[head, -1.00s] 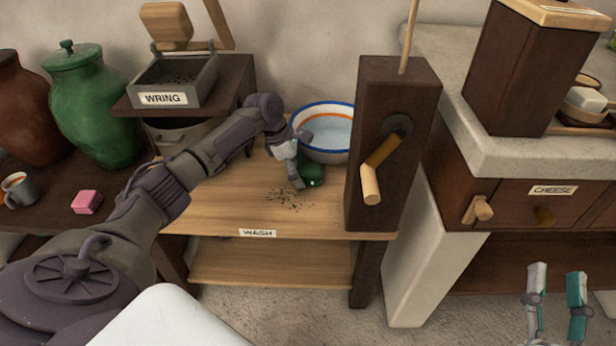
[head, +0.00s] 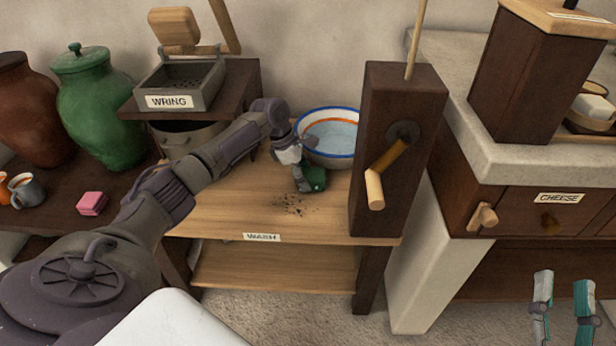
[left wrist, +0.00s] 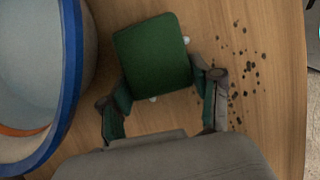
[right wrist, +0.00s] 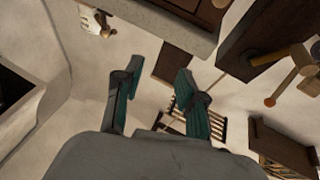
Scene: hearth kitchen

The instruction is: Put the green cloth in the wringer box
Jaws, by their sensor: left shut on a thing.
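The green cloth (head: 314,180) is at the wash table, beside the basin. In the left wrist view the cloth (left wrist: 152,55) looks like a folded green block between my left fingers. My left gripper (head: 301,178) is shut on it, low over the tabletop; I cannot tell whether the cloth touches the wood. The wringer box (head: 180,84), a grey open tray with a holed floor and a WRING label, stands on a dark raised shelf at the left. Its wooden press block is raised behind it. My right gripper (head: 563,305) is open and empty at the lower right, also in the right wrist view (right wrist: 155,88).
A white basin (head: 330,154) with blue and orange rims holds water just behind the cloth. A dark post with a crank (head: 398,150) stands right of it. Dark crumbs (head: 291,206) lie on the table. A green jar (head: 98,110) and pink soap (head: 91,203) are at the left.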

